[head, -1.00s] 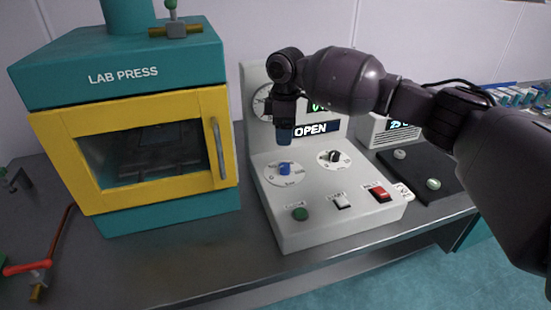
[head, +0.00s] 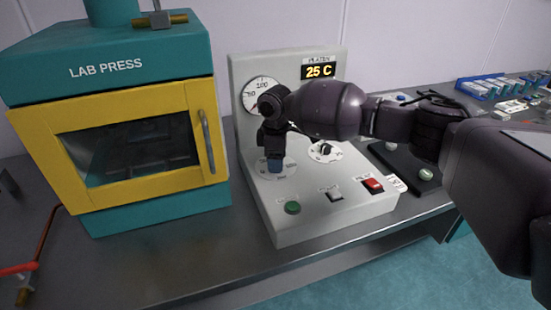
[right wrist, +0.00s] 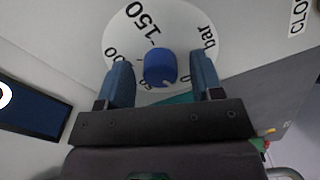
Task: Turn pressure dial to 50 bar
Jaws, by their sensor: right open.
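The blue pressure dial knob (right wrist: 160,68) sits on a round white scale plate (right wrist: 121,36) marked 150 and bar in the right wrist view. My right gripper (right wrist: 161,80) is open, with one blue finger on each side of the knob and a visible gap on both sides. In the head view the right gripper (head: 275,167) points down over the pressure dial plate (head: 288,173) and hides the knob. A round gauge (head: 258,88) stands on the back panel, partly covered by my arm. My left gripper is not in view.
The grey control console (head: 330,215) also carries a black knob (head: 322,148), a green button (head: 292,208), a pale switch (head: 334,195) and a red switch (head: 372,185). A teal and yellow lab press (head: 150,190) stands close on the left. The display (head: 319,71) reads 25 C.

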